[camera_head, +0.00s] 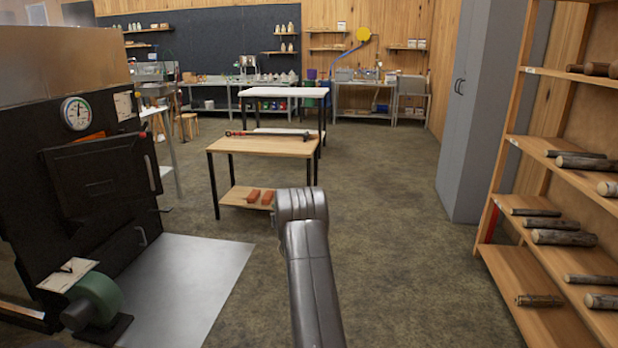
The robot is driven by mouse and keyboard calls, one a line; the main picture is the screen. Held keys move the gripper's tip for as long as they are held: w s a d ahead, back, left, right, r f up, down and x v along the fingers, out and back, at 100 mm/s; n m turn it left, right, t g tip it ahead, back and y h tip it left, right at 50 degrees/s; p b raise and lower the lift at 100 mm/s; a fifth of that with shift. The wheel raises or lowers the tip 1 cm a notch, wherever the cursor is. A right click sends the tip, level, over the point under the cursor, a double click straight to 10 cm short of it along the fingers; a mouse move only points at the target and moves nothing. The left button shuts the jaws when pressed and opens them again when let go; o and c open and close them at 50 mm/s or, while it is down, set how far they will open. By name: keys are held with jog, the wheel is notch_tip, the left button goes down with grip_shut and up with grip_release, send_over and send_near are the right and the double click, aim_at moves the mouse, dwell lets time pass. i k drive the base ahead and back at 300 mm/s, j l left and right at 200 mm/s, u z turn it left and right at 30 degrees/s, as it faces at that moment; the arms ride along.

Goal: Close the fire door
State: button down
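The fire door (98,182) is a dark, rectangular panel on the front of the black evaporator (30,130) at the left. It seems to stand a little out from the front, and a strip of orange shows behind its top edge, so it looks ajar; how wide the gap is I cannot tell. An upright bar handle (150,172) is at its right edge. My grey arm rises from the bottom middle, to the right of the door and well apart from it. My gripper is not in view.
A round gauge (76,113) sits above the door. A green blower (95,297) stands on the floor below it, beside a grey metal floor sheet (190,285). A wooden table (265,146) is ahead; a log shelf (560,250) is at right. Open floor (390,190) lies between.

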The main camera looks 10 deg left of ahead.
aim_at(89, 176)
jog(key=i+u, duration=0.35)
jog(key=i, duration=0.5)
jog(key=i+l+u, duration=0.15)
jog(key=i+u, duration=0.15)
jog(key=i, duration=0.55)
